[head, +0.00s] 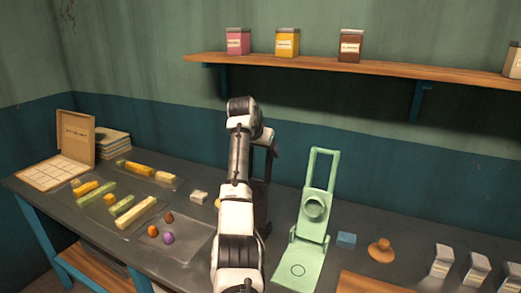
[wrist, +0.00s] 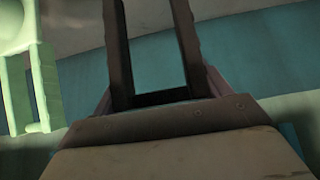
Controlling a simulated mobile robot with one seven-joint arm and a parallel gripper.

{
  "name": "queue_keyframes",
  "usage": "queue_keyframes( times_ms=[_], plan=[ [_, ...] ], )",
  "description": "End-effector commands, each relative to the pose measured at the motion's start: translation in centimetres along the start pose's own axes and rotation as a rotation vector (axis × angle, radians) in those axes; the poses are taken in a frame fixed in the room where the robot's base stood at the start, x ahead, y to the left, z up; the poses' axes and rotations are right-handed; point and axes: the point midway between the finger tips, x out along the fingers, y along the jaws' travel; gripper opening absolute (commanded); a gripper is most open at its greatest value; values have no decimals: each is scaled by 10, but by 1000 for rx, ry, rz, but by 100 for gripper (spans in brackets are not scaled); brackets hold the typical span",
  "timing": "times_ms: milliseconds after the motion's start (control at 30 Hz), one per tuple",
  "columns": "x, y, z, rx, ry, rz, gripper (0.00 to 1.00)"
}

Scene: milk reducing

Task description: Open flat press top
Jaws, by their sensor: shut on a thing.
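The dark press (head: 262,190) stands on the bench, mostly hidden behind my arm; its top looks raised, close to upright. In the wrist view its handle frame (wrist: 188,45) shows as two dark bars with a crossbar. My gripper (wrist: 160,98) is shut on this handle at the crossbar; its fingertips are hard to make out. A light green press (head: 312,208) stands to the right with its top and handle upright and its base flat on the bench. Part of it shows at the left of the wrist view (wrist: 28,90).
A blue block (head: 346,239), an orange-brown knobbed piece (head: 381,250) and several white containers (head: 441,261) stand right of the green press. Left are trays with coloured bars and balls (head: 168,238) and an open box (head: 76,135). A shelf (head: 370,68) with tins runs above.

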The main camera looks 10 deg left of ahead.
Motion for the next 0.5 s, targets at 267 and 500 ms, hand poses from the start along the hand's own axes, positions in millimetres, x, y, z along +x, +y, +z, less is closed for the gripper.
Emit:
queue_keyframes(
  times_ms=[267,500],
  plan=[
    [10,1,7,-1,-37,5,35],
    [11,1,8,-1,-38,6,35]
  ],
)
